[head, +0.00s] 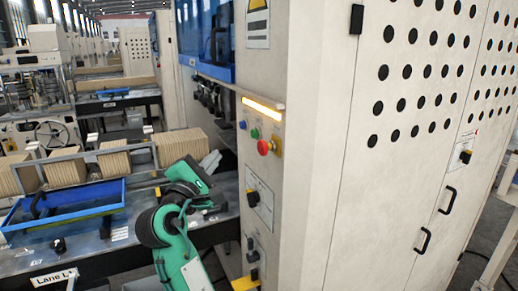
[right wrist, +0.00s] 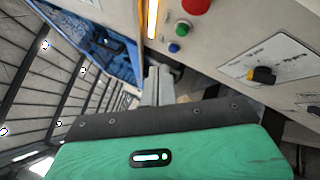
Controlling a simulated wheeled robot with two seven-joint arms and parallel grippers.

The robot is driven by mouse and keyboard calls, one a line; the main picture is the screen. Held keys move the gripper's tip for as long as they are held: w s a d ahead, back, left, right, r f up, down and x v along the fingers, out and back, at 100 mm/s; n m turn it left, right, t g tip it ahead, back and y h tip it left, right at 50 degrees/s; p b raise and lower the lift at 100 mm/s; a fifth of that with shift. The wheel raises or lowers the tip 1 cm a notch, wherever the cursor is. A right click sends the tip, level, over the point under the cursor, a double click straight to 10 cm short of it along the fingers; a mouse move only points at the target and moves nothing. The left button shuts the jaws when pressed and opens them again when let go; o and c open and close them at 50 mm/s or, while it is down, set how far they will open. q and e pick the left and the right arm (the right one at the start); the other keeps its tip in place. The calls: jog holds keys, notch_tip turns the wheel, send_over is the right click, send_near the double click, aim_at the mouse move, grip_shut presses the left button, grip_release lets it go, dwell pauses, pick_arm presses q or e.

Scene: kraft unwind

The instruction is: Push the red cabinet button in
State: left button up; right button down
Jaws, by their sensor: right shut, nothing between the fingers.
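The red button (head: 264,147) is a round red knob on the cream cabinet's front edge, below a lit amber strip. It also shows at the top edge of the right wrist view (right wrist: 196,5), partly cut off. My right gripper (head: 211,161) is left of the button and a little lower in the head view, apart from it. Its grey fingers (right wrist: 158,86) are shut with nothing between them. A green button (head: 254,134) and a blue button (head: 242,125) sit to the left of the red one. My left gripper is not in view.
A black rotary switch (head: 253,195) sits on a plate below the buttons. A blue tray (head: 70,207) and cardboard stacks (head: 115,163) are on the bench at left. Tall cabinet doors (head: 400,150) with black handles fill the right.

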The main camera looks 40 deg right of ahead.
aim_at(258, 145)
jog(key=s+d+p, duration=0.1)
jog(key=s+d, duration=0.1)
jog(key=d, duration=0.6)
jog(key=shift+d, duration=0.1)
dwell(1.9)
jog(key=shift+s+d+p, duration=0.15)
jog(key=shift+d+p, duration=0.25)
jog(key=shift+d, duration=0.05)
jog(key=shift+s+d, duration=0.1)
jog(key=shift+d, duration=0.45)
dwell(0.6)
jog(key=shift+a, duration=0.15)
jog(key=shift+w+a, duration=0.25)
jog(key=shift+a, duration=0.7)
